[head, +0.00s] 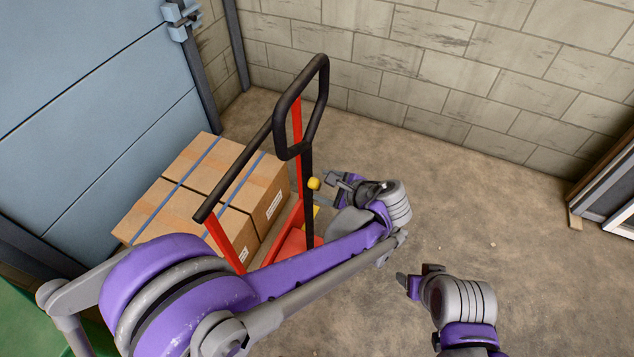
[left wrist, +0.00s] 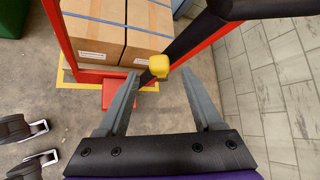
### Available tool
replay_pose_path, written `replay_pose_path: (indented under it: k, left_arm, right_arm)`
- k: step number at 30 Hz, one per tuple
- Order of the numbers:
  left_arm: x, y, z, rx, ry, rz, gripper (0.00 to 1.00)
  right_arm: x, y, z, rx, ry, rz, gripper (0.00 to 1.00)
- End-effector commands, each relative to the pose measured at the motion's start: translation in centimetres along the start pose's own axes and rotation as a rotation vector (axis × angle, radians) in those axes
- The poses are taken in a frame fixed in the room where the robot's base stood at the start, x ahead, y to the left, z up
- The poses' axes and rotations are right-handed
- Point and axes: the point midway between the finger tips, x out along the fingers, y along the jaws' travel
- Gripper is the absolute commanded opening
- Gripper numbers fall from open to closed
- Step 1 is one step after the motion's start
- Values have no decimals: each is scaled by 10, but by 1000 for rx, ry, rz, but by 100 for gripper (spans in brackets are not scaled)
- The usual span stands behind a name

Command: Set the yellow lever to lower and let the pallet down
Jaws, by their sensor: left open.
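The yellow lever (head: 314,183) is a small knob on the handle post of the red pallet truck (head: 297,125), which has a black loop handle (head: 318,90). In the left wrist view the lever (left wrist: 158,66) sits between and just beyond my left gripper's fingertips. My left gripper (head: 334,188) is open and empty beside the lever; its two grey fingers (left wrist: 163,80) are spread apart. The pallet load is several strapped cardboard boxes (head: 225,172); the pallet under them is mostly hidden. My right gripper (head: 409,283) is at the lower right, clear of the truck; its opening is unclear.
A grey block wall (head: 440,75) stands behind, and a blue panelled door (head: 90,90) is at the left. A framed panel (head: 612,190) leans at the right edge. The concrete floor (head: 480,205) at the right is clear.

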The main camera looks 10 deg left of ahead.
Motion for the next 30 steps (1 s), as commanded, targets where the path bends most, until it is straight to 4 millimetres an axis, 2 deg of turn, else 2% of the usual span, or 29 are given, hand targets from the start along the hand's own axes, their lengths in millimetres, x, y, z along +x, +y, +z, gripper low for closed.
replay_pose_path:
  k: [3,7,12,19,30]
  left_arm:
    - [21,0,1,-3,-1,2,68]
    - [35,0,0,-1,0,1,68]
    - [43,0,0,-2,1,0,68]
    - [43,0,0,-1,2,0,68]
    - [42,0,0,-2,2,0,1]
  right_arm:
    - [-1,0,-1,0,1,0,64]
    - [-1,0,-1,0,1,0,64]
    - [-1,0,-1,0,1,0,64]
    - [-1,0,-1,0,1,0,64]
    - [-1,0,-1,0,1,0,64]
